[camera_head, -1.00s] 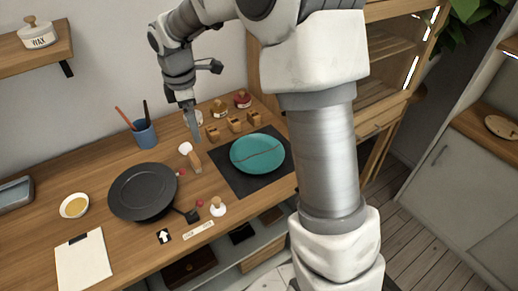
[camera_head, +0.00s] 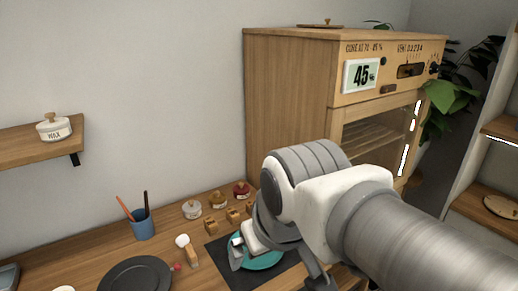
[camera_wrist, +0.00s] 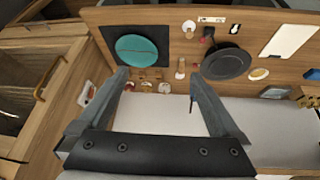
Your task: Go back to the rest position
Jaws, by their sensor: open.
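My gripper (camera_wrist: 158,78) is open in the wrist view, its two grey fingers spread wide with nothing between them. The wrist view looks down at the workbench from above, with the bench beyond the fingertips. In the head view my folded arm covers the lower right, and its end hides part of the turquoise plate (camera_head: 265,262). The plate also shows in the wrist view (camera_wrist: 136,50), lying on a dark mat (camera_wrist: 105,36) with a thin seam line across it. My gripper is apart from the plate.
A wooden cabinet (camera_head: 290,100) with a display reading 45 stands behind my arm. A black round dish (camera_head: 135,275), a blue cup (camera_head: 142,225) with tools, small jars and wooden blocks are on the bench. A shelf (camera_head: 25,140) with a wax jar is at left.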

